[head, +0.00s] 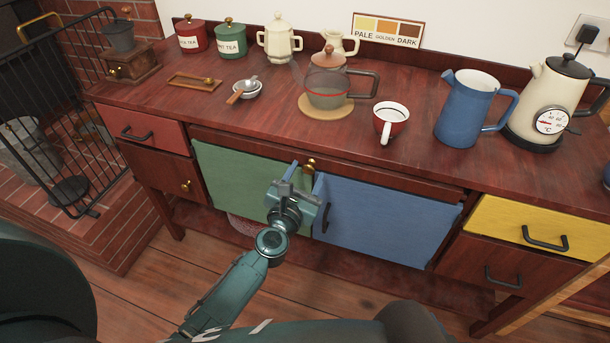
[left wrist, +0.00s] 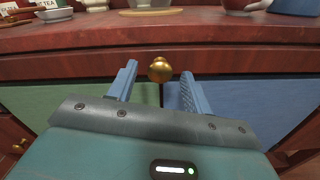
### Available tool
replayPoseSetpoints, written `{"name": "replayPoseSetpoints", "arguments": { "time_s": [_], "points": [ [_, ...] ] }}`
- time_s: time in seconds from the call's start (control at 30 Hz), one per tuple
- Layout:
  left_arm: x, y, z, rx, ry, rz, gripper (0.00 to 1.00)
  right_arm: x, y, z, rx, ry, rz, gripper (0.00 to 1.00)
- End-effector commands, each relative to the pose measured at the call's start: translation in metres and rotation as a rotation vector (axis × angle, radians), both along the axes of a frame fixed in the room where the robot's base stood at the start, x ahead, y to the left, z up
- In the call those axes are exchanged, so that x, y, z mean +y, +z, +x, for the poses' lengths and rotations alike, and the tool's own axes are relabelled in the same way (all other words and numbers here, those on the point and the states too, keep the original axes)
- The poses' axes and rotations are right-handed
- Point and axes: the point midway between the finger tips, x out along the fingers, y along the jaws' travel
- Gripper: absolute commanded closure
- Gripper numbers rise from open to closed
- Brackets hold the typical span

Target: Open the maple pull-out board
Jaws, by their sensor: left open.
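The pull-out board (head: 390,180) shows as a long, thin reddish-brown front under the worktop, above the green and blue doors. It looks flush with the cabinet. A round brass knob (head: 310,163) sits at its middle; the knob (left wrist: 160,69) also shows in the left wrist view. My left gripper (head: 306,174) is open, its blue fingers pointing at the board front. In the left wrist view the knob appears between the two fingertips, with a gap on each side; whether it is within their reach I cannot tell. My right gripper is not in view.
Below are a green door (head: 240,185) and a blue door (head: 385,220) with a dark handle. A glass pot (head: 327,95), a red cup (head: 391,122) and a blue jug (head: 470,110) stand on the worktop above. A black fireguard (head: 60,120) stands at the left.

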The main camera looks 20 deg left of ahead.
Motion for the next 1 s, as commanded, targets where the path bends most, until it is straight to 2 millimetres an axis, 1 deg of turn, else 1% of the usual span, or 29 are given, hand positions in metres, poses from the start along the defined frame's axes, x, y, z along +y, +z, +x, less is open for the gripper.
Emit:
{"name": "replayPoseSetpoints", "arguments": {
  "time_s": [0.17, 0.77, 0.8, 1.0],
  "points": [
    [-0.0002, 0.0, 0.0, 0.0, 0.0, 0.0, 0.5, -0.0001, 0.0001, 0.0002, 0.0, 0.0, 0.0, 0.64],
    [0.0, 0.0001, -0.0003, 0.0, 0.0, 0.0, 0.98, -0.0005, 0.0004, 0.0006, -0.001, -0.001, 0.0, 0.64],
    [0.0, 0.0001, -0.0003, 0.0, 0.0, 0.0, 1.0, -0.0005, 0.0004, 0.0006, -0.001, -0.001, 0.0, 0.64],
    [0.0, 0.0, -0.0005, 0.0, 0.0, 0.001, 1.0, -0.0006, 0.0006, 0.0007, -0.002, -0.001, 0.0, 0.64]
  ]
}}
